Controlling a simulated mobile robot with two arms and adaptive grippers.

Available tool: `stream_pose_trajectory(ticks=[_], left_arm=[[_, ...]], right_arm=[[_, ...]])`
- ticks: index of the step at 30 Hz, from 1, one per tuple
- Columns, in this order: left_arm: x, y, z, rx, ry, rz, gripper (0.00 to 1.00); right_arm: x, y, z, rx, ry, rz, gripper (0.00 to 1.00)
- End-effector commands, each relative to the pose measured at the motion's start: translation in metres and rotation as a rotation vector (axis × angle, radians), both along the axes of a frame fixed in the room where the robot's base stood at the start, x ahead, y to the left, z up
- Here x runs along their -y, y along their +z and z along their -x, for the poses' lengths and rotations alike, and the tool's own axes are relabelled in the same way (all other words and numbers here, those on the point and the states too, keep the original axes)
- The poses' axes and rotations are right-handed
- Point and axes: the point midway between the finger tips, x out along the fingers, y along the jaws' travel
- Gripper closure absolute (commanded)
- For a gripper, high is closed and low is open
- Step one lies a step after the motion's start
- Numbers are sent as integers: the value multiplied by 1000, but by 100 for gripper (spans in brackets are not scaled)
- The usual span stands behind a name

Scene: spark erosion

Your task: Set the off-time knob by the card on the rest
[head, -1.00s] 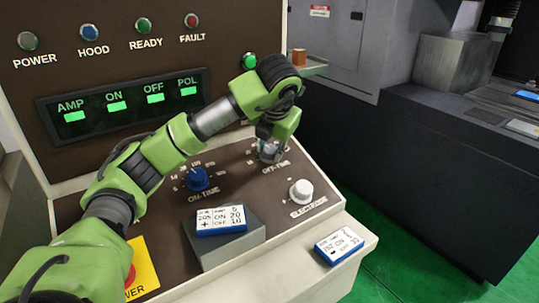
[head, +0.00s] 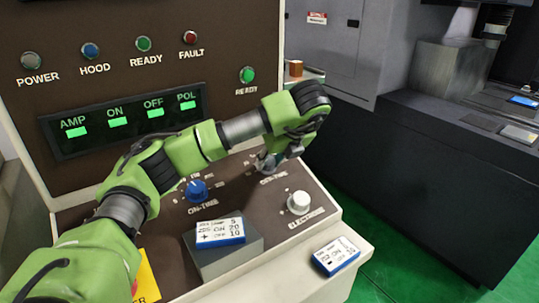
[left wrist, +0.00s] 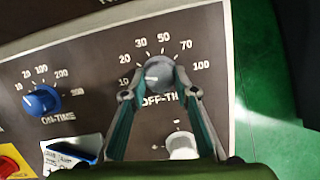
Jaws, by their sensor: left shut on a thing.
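My left gripper (head: 266,163) is shut on the grey off-time knob (left wrist: 158,73); in the left wrist view its fingertips (left wrist: 160,82) sit on either side of the knob. The knob's white mark appears to point left, toward the 10 on its scale. In the head view the gripper mostly hides this knob. The card (head: 220,232) lies on the grey rest (head: 228,258) and reads ON 20 and OFF 10, with a plus sign. My right gripper is not in view.
The blue on-time knob (head: 197,190) is left of the off-time knob. A white electrode knob (head: 299,202) stands in front. A second card (head: 336,255) lies on the ledge at right. A red button on a yellow plate (left wrist: 12,165) is at lower left.

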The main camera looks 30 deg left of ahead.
Motion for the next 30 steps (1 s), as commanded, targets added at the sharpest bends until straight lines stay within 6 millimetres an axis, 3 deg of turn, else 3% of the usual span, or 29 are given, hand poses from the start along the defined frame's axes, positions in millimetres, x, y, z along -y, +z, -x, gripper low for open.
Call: stream_pose_trajectory(ticks=[13, 30], left_arm=[[1, 1, -2, 83, 248, 35, 94], [1, 0, -2, 102, 301, 43, 94]], right_arm=[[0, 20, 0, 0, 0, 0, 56], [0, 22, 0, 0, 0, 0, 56]])
